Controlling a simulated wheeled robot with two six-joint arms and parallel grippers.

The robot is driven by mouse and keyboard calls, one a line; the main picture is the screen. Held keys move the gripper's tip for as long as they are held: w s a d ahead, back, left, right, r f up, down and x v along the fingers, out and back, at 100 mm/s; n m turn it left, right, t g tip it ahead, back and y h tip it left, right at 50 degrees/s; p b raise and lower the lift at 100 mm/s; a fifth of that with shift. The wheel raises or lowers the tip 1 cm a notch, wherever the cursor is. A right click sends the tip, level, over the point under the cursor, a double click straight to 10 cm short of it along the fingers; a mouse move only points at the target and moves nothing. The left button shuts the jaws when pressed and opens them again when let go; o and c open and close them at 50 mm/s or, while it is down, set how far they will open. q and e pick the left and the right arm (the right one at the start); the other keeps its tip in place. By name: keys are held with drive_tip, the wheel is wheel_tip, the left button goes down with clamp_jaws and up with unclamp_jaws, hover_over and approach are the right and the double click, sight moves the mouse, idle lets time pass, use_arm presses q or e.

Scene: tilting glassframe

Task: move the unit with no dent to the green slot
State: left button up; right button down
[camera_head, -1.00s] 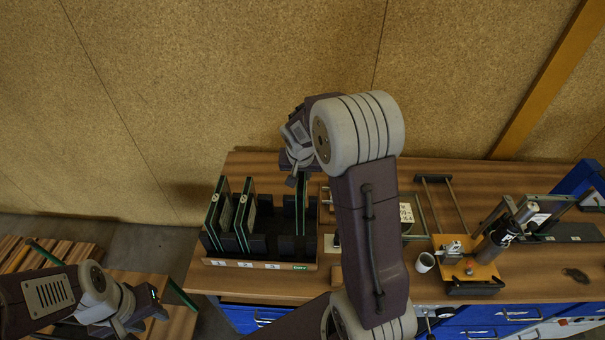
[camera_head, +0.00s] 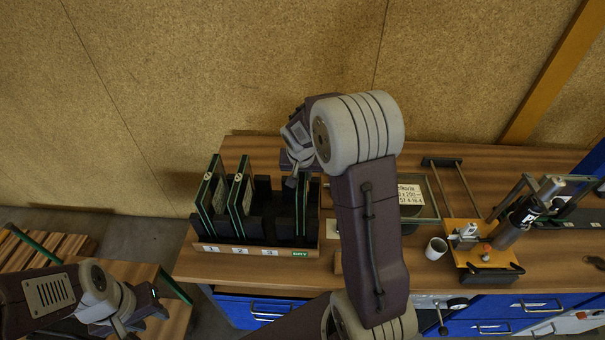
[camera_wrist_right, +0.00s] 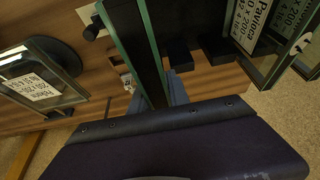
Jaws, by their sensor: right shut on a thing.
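The black slotted rack (camera_head: 222,246) stands at the bench's left end, with labels 1, 2, 3 and a green label (camera_head: 300,253). Green-edged framed units stand at slot 1 (camera_head: 207,190) and slot 2 (camera_head: 238,195). My right gripper (camera_head: 292,180) is shut on a third green-edged unit (camera_head: 302,208), upright above or in the green-label slot; its seating is unclear. In the right wrist view this unit (camera_wrist_right: 134,45) runs up from the jaws (camera_wrist_right: 165,98). I see no dent, but faces are mostly hidden. My left gripper (camera_head: 122,322) is low left, its jaws unclear.
A labelled frame (camera_head: 412,205) lies behind my right arm. A white mug (camera_head: 435,248) and an orange-based fixture (camera_head: 485,262) stand to the right. A wooden slatted surface with green-edged strips (camera_head: 175,287) is near my left arm.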

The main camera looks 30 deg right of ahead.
sight(302, 175)
drive_tip(key=shift+w+f+b, duration=0.1)
drive_tip(key=shift+f+b, duration=1.6)
drive_tip(key=shift+f, duration=0.4)
drive_tip(key=shift+f+b, duration=0.35)
drive_tip(key=c, duration=1.2)
unclamp_jaws()
drive_tip(key=shift+o, duration=0.2)
drive_tip(key=v, duration=0.9)
drive_tip(key=shift+a, duration=0.1)
